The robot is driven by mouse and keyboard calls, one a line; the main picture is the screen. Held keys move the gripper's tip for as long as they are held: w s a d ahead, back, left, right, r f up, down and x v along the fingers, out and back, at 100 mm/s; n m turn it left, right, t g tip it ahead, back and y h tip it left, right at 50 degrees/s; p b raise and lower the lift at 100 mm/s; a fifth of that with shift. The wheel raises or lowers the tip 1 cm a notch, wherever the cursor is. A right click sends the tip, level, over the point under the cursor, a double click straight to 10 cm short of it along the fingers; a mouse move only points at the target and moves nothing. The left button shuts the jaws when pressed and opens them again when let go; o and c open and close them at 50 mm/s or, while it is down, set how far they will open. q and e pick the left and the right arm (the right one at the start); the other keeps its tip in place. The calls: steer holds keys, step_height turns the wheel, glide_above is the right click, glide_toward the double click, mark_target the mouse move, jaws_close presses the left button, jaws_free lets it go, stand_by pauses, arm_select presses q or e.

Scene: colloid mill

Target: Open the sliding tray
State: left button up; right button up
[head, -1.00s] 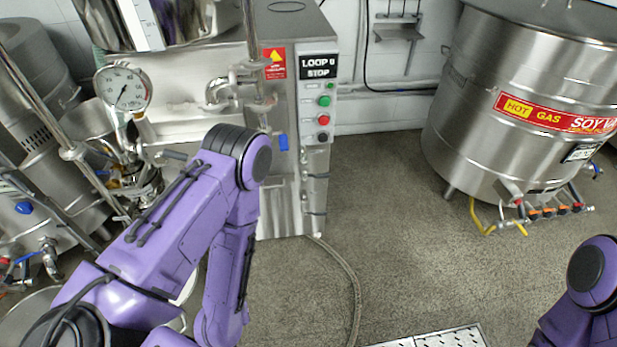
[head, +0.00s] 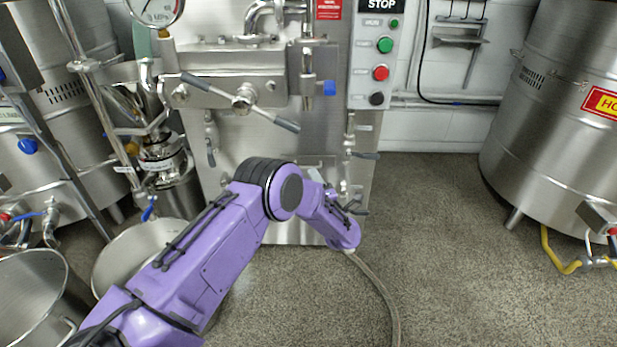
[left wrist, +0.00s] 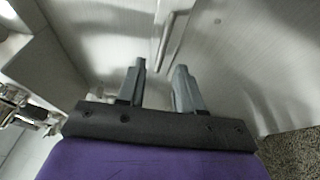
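My left gripper (left wrist: 160,68) is open in the left wrist view, its two grey fingers apart with nothing between them. Just beyond the fingertips is a slim metal bar handle (left wrist: 172,42) on a brushed-steel face; a gap shows between it and the fingers. I cannot tell for sure whether this face is the sliding tray. In the head view my purple left arm reaches to the lower front of the steel machine (head: 240,135) and hides part of it; the left fingers cannot be made out there. My right gripper is not in view.
The machine has a control panel with green and red buttons (head: 381,73) and lever handles (head: 240,100). Steel pots (head: 35,275) stand at the lower left. A large steel vat (head: 550,130) stands at the right. A hose (head: 380,285) lies on otherwise open floor.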

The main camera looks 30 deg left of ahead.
arm_select(q)
steer(key=x, duration=0.4)
steer(key=shift+w+a+b, duration=0.2)
steer(key=shift+b, duration=0.2)
jaws_close()
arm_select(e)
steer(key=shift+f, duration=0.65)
